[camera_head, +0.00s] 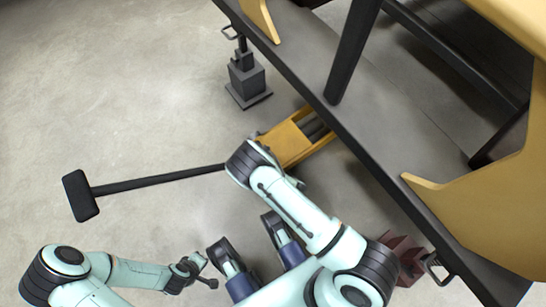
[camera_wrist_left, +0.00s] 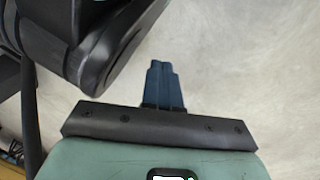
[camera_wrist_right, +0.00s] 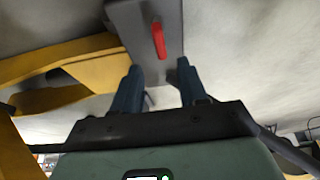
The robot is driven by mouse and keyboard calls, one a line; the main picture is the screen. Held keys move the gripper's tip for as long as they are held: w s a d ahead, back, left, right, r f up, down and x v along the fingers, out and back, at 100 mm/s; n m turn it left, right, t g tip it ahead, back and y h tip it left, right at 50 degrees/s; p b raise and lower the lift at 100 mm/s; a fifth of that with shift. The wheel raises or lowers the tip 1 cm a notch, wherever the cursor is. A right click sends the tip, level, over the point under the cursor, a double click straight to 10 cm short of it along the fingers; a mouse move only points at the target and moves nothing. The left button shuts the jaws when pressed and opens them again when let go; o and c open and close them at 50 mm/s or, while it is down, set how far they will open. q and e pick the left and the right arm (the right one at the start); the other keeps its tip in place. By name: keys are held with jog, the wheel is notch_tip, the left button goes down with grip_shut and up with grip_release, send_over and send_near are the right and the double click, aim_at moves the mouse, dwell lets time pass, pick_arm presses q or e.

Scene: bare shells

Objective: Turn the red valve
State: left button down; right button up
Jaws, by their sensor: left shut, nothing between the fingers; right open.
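The red valve (camera_wrist_right: 158,40) shows as a short red lever on a grey panel (camera_wrist_right: 125,20) in the right wrist view. My right gripper (camera_wrist_right: 158,75) is open, its two blue fingers apart, with the lever seen beyond and between the fingertips. A gap seems to separate them, but contact is hard to judge. My left gripper (camera_wrist_left: 162,65) is shut, with its blue fingers together and empty, over bare floor. In the head view I cannot make out the valve, and my right forearm and wrist hide the right gripper.
A yellow jack (camera_head: 285,145) with a long black handle (camera_head: 150,183) lies partly under a large dark frame (camera_head: 365,145). A grey stepped stand (camera_head: 247,78) and a dark red block (camera_head: 402,258) are near the frame. Open concrete floor (camera_head: 110,80) lies at left.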

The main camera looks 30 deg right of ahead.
jog(key=b+x, duration=0.2)
jog(key=x, duration=0.5)
jog(key=shift+w+f+b, duration=0.1)
jog(key=shift+f+b, duration=0.25)
jog(key=shift+b, duration=0.05)
pick_arm(q)
jog(key=s+f+g, duration=0.2)
jog(key=s+f, duration=0.2)
jog(key=s, duration=0.3)
jog(key=shift+a+f+n+g, duration=0.2)
jog(key=shift+a+n+g, duration=0.1)
jog(key=shift+a, duration=0.15)
pick_arm(e)
jog(key=shift+w+f, duration=0.2)
jog(key=shift+f, duration=0.2)
grip_shut()
